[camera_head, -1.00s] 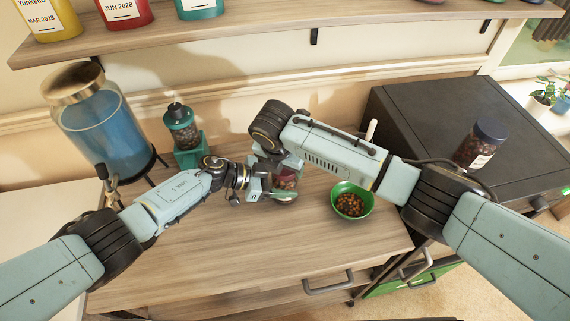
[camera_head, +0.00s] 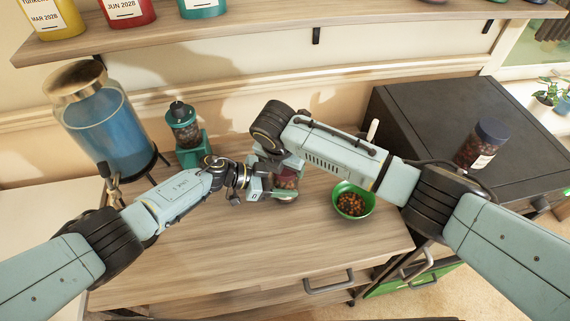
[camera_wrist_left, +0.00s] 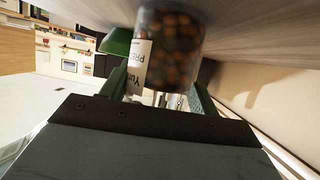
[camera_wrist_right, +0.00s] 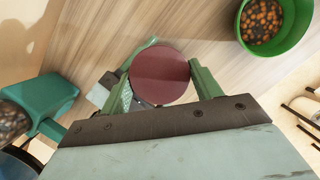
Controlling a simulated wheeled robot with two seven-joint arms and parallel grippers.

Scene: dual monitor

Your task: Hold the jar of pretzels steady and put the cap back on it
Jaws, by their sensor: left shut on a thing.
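The pretzel jar (camera_head: 286,183) stands upright on the wooden counter. In the left wrist view, its clear wall shows brown pretzels (camera_wrist_left: 175,50) and a white label. My left gripper (camera_head: 262,187) is shut on the jar from the left. The dark red cap (camera_wrist_right: 160,75) is at the jar's top and also shows in the head view (camera_head: 292,169). My right gripper (camera_wrist_right: 160,82) is above the jar with a finger on each side of the cap. I cannot tell whether it grips the cap or whether the cap is seated; the rim is hidden.
A green bowl (camera_head: 353,201) of brown bits stands right of the jar. A green dispenser (camera_head: 187,145) and a large blue jar (camera_head: 108,125) stand at the back left. A dark-capped jar (camera_head: 480,145) is on the black cabinet (camera_head: 430,120). The front counter is clear.

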